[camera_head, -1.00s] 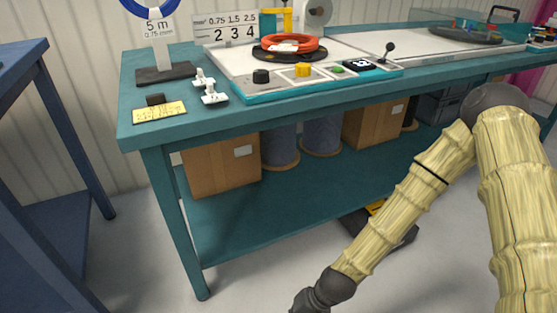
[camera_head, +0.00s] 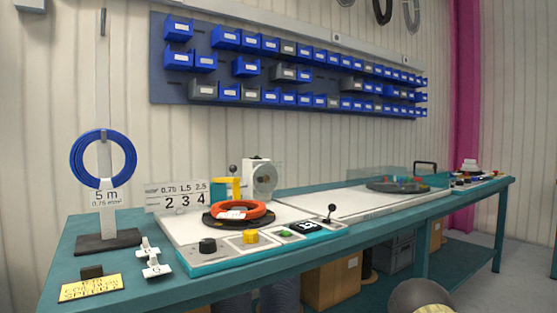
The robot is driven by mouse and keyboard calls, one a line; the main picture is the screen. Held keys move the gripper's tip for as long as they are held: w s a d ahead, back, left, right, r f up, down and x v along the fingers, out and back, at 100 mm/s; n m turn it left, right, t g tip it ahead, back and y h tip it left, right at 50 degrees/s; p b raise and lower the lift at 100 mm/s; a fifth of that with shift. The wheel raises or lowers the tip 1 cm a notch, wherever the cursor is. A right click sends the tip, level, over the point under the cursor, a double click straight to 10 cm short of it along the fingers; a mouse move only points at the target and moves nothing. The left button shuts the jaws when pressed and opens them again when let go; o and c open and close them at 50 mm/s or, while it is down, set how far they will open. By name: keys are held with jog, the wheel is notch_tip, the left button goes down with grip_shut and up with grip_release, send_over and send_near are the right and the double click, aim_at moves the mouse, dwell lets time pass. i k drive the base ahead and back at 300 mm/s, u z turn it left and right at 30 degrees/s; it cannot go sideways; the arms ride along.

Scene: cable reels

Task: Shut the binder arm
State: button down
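On the teal bench, a white machine panel (camera_head: 180,228) carries an orange cable coil (camera_head: 240,211) on a dark round turntable (camera_head: 215,222). Behind the coil stand a yellow bracket (camera_head: 228,189) and a white unit with a round face (camera_head: 263,180). A black ball-topped lever (camera_head: 331,212) stands upright at the panel's right side. I cannot tell for sure which of these parts is the binder arm, or whether it is open. My gripper is out of view; only part of my arm shows at the bottom right.
Knobs line the panel's front edge. Blue bins (camera_head: 246,67) cover the wall. Boxes (camera_head: 332,283) stand under the bench (camera_head: 210,290).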

aim_at(236, 182)
jog(key=z, duration=1.6)
jog(key=k, duration=0.85)
jog(key=u, duration=1.65)
jog(key=i, duration=1)
jog(key=z, duration=0.05)
